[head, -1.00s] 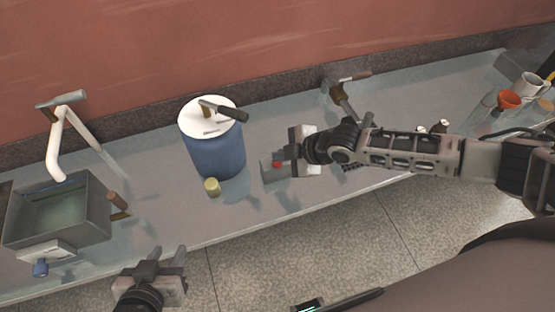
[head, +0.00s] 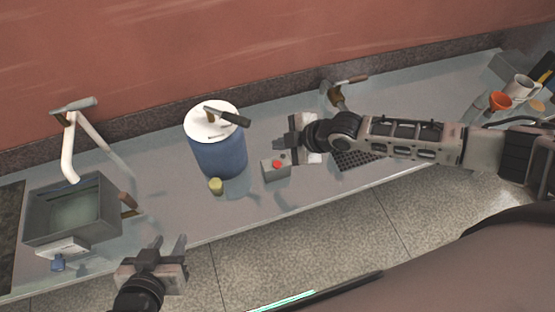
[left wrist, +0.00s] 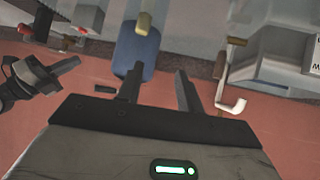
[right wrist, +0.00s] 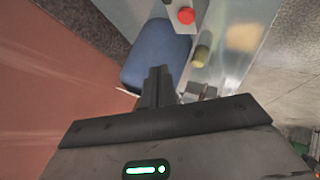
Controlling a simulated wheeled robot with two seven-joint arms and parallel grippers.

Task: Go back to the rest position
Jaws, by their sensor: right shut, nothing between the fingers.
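My right gripper (head: 286,142) is shut and empty, held above the counter just behind a small grey box with a red button (head: 275,168). In the right wrist view its fingers (right wrist: 158,85) are together, with the red button (right wrist: 186,15) beyond them. My left gripper (head: 168,251) is open and empty in front of the counter's front edge. In the left wrist view its two fingers (left wrist: 158,88) stand apart with nothing between them. A blue drum with a white lid (head: 218,155) stands behind the button box, to the left of my right gripper.
A grey sink basin (head: 112,222) with a white tap (head: 68,155) is at the left. A yellow cylinder (head: 216,186) stands before the drum. A dark drain grid (head: 355,160) lies by my right forearm. An orange cup (head: 499,100) and white mug (head: 521,86) are at far right.

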